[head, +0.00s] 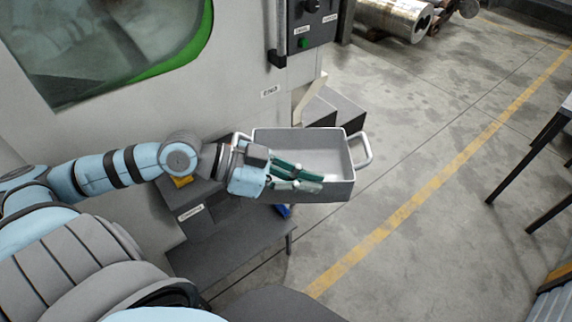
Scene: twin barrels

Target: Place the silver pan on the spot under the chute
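The silver pan (333,190) is a grey rectangular tray with a loop handle at each end, near the middle of the head view. It is roughly level and its visible inside looks empty. My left gripper (308,181) reaches in from the left, its green fingers close together across the pan's near left part. I cannot tell whether they grip the near wall or only overlap it. What the pan rests on is hidden. A grey sloped piece (345,112), perhaps the chute, stands just behind the pan. The spot under it is not clearly visible. My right gripper is not in view.
A grey machine (240,85) with a green-edged window and control box (312,22) fills the upper left. A dark low stand (225,245) is below the pan. Open concrete floor with a yellow line (420,197) lies right; table legs (515,165) are at the right edge.

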